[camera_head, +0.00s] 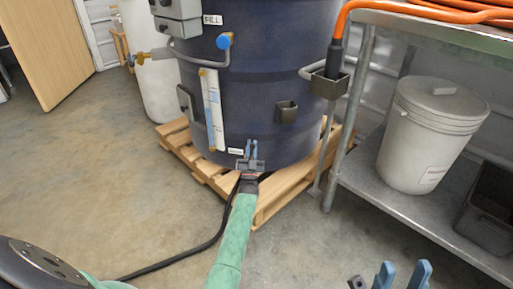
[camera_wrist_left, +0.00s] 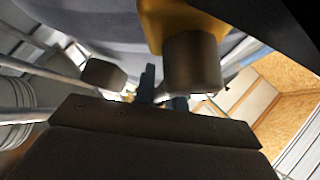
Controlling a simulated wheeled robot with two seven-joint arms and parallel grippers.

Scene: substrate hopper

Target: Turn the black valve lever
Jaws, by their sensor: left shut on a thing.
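My left gripper (camera_head: 250,150) reaches the low front of the dark blue hopper tank (camera_head: 262,85), its blue fingers upright against the wall by a small white label. In the left wrist view its fingers (camera_wrist_left: 160,92) are close together beside a yellow fitting (camera_wrist_left: 178,22) with a dark cylindrical end (camera_wrist_left: 192,62). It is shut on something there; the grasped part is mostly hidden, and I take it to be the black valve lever. I cannot tell the lever's angle. My right gripper (camera_head: 402,275) is open and empty at the bottom right, its blue fingers apart.
The tank stands on a wooden pallet (camera_head: 270,195). A black hose (camera_head: 190,248) runs across the floor near my left arm. A metal shelf (camera_head: 410,205) on the right holds a lidded white bucket (camera_head: 432,135). The floor at left is clear.

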